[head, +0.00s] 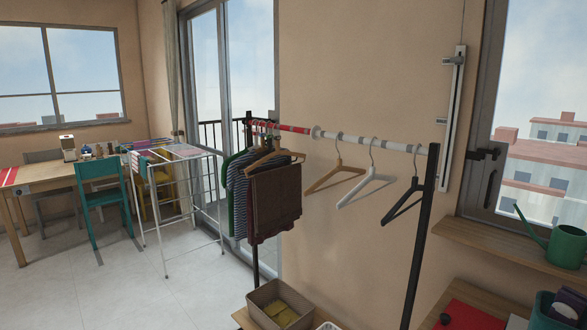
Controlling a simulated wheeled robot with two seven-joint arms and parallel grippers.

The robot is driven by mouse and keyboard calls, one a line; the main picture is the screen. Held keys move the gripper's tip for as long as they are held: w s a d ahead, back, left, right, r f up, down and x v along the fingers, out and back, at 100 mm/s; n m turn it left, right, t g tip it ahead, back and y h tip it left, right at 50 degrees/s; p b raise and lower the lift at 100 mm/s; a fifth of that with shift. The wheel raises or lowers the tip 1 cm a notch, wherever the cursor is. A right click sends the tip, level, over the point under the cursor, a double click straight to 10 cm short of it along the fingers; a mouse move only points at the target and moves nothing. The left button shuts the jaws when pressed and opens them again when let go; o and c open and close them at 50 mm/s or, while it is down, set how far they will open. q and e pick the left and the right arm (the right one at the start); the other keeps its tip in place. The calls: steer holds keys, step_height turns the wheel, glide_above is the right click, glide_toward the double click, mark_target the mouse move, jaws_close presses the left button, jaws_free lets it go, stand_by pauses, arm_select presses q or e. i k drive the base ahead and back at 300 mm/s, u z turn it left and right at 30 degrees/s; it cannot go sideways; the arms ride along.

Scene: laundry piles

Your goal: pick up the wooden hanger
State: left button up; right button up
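A bare wooden hanger (336,177) hangs by its hook from the white part of the clothes rail (372,141). A white hanger (366,188) and a black hanger (405,202) hang to its right, apart from it. To its left, clothes hang close together, and a brown garment (275,200) hangs there on another wooden hanger (274,157). Neither of my grippers is in the head view.
A grey bin (280,305) with yellow cloth stands under the rail. The rack's black post (422,240) stands at the right. A wooden shelf (520,246) with a green watering can (560,244) is farther right. A white drying rack (180,200) and a teal chair (103,190) stand left.

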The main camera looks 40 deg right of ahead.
mark_target(309, 192)
steer(key=z, duration=0.2)
steer(key=i, duration=1.9)
steer(key=z, duration=1.9)
steer(key=i, duration=0.95)
steer(key=z, duration=0.9)
